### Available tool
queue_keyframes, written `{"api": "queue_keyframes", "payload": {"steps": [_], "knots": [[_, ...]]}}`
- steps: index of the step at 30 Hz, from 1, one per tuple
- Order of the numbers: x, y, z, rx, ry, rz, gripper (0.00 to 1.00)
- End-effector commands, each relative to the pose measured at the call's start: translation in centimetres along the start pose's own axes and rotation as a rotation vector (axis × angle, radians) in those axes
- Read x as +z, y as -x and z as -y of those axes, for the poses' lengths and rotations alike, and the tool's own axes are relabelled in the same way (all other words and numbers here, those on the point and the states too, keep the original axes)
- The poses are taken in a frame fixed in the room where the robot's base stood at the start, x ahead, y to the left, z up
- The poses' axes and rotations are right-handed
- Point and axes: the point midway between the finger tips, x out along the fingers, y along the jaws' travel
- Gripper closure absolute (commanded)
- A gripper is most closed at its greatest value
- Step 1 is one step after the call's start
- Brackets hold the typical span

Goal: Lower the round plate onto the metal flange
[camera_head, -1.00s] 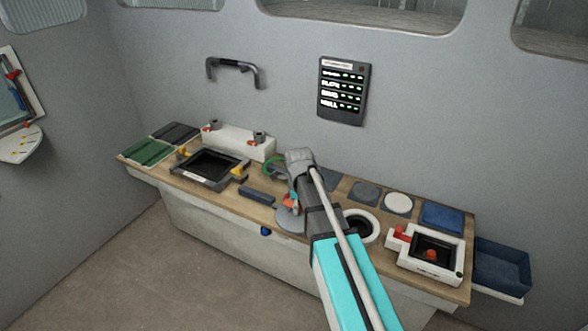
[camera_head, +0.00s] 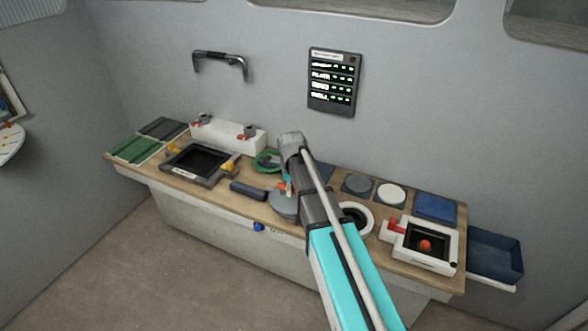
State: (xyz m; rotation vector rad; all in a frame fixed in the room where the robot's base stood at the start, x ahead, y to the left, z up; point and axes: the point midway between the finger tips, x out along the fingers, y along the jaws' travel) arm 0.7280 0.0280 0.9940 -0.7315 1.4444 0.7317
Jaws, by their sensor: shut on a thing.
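My gripper (camera_head: 287,188) points down over the middle of the bench, partly hidden by my own arm. It is shut on the round plate (camera_head: 281,206), a grey disc with a red-orange part at its top. The plate looks roughly level near the bench's front edge; I cannot tell whether it touches anything. To its right, a pale ring around a dark round opening (camera_head: 369,224) is partly covered by my arm. It looks like the metal flange, but I cannot tell its material. The plate is to the left of this ring, not over it.
A dark bar (camera_head: 248,191) and a black-framed opening (camera_head: 199,163) lie left of the plate. A green ring (camera_head: 265,162) lies behind it. A white box with a red knob (camera_head: 421,245) and a blue bin (camera_head: 494,256) stand at the right. The floor in front is clear.

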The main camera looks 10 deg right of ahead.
Motion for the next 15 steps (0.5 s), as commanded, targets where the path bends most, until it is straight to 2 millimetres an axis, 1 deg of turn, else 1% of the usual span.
{"api": "queue_keyframes", "payload": {"steps": [1, 3, 6, 9, 12, 15], "knots": [[0.8, 0.1, 1.9, 0.0, -0.002, 0.0, 1.0], [1.5, 0.1, 3.7, 0.0, -0.002, 0.0, 1.0], [2.4, 0.1, 6.2, 0.0, -0.001, 0.0, 1.0], [3.0, 0.1, 8.3, 0.0, -0.001, 0.0, 1.0], [3.3, 0.1, 9.6, 0.0, -0.001, 0.0, 1.0], [3.4, 0.2, 10.1, 0.0, 0.001, 0.0, 1.0]]}}
